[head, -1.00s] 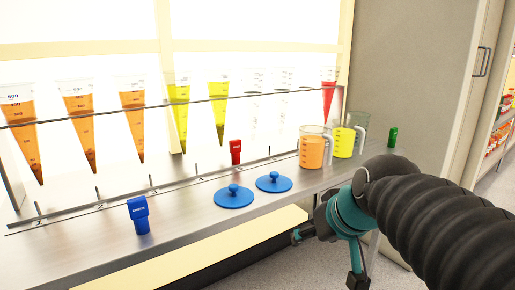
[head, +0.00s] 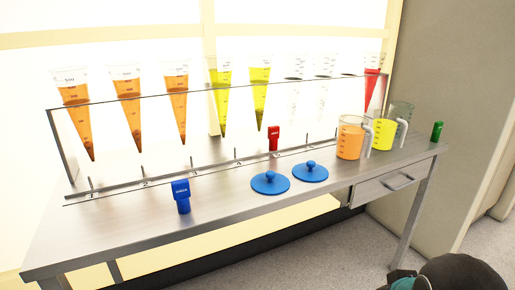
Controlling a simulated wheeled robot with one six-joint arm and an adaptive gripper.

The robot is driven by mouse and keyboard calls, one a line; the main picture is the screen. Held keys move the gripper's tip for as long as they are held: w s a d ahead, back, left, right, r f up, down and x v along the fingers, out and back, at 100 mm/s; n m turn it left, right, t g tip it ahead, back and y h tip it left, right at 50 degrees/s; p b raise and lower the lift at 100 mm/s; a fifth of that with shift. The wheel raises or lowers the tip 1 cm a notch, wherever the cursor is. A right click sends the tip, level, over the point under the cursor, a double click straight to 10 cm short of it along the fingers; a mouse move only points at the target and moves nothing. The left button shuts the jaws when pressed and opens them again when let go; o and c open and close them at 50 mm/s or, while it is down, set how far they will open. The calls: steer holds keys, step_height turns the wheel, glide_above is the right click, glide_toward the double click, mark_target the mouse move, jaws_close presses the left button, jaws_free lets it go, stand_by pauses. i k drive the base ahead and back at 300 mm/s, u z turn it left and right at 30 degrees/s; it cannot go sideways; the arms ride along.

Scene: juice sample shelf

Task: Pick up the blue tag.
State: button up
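The blue tag (head: 182,197) stands upright near the front edge of the steel table (head: 120,234), left of the middle. It has a wider top with small white lettering and a narrower lower part. In the head view only a piece of my arm shows, dark with a teal part, at the bottom right corner. My gripper itself is out of the picture, so its fingers cannot be seen. My arm is well apart from the tag.
Two blue lids (head: 270,183) lie right of the tag. A red tag (head: 274,138) stands behind them. An orange jug (head: 350,138) and a yellow jug (head: 383,134) stand further right, beside a green tag (head: 437,131). A clear rack (head: 60,135) holds several cones behind.

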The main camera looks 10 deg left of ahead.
mark_target(181, 188)
steer(key=u, duration=1.35)
